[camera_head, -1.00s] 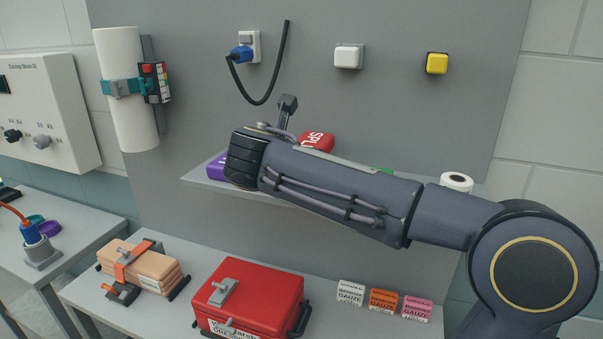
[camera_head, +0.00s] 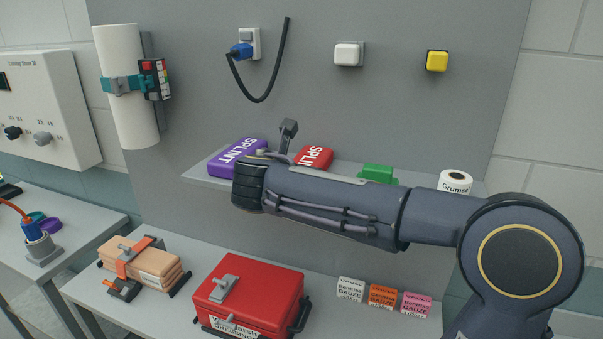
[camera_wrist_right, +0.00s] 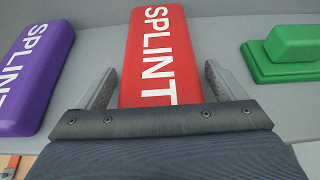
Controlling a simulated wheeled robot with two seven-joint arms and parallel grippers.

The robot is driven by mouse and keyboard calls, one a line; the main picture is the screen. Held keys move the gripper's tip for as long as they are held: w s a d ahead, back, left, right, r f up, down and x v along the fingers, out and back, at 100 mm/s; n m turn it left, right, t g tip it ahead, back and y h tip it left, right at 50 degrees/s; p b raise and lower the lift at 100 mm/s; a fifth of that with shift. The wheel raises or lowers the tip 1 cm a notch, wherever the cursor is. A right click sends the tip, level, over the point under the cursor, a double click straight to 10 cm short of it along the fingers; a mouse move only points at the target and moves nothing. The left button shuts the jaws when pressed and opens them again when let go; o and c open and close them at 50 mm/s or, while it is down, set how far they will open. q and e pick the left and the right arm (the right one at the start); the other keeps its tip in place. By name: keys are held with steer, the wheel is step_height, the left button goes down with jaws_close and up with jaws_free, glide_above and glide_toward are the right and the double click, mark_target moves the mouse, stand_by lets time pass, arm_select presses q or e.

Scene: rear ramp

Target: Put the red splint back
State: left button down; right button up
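The red splint (camera_head: 315,156) lies at shelf height between the purple splint (camera_head: 238,155) and a green block (camera_head: 379,173); my right forearm hides its lower part in the head view. In the right wrist view the red splint (camera_wrist_right: 160,45) runs between the fingers of my right gripper (camera_wrist_right: 162,80). A narrow gap shows between the splint and each finger, so the gripper looks open around it. Its near end is hidden by the gripper body. My left gripper is not in view.
The grey shelf (camera_head: 205,177) also holds a white roll (camera_head: 455,182) at right. Below, a bench holds a red box (camera_head: 262,293), a strapped tan pack (camera_head: 140,262) and small gauze packs (camera_head: 383,296). A blue plug (camera_head: 240,50) with a black cable hangs above.

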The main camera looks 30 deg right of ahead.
steer(key=shift+r, duration=0.1)
steer(key=shift+r, duration=0.15)
steer(key=b+v, duration=0.2)
steer(key=v, duration=1)
steer(key=s+d+f+m+g+y, duration=0.2)
steer(key=s+f+m+y, duration=0.1)
steer(key=s+f+m, duration=0.5)
steer(key=s+d+f+m+g+y, duration=0.25)
steer(key=s+f+m+y, duration=0.2)
steer(key=f, duration=0.55)
steer(key=s+a+f+m+t+y, duration=0.1)
steer(key=s+a+f+m+y, duration=0.5)
steer(key=m, duration=0.9)
step_height(320, 180, down, 2)
steer(key=s+a, duration=0.1)
steer(key=s, duration=0.2)
steer(key=shift+p, duration=0.3)
steer(key=shift+a+m+y, duration=0.1)
steer(key=shift+m+y, duration=0.15)
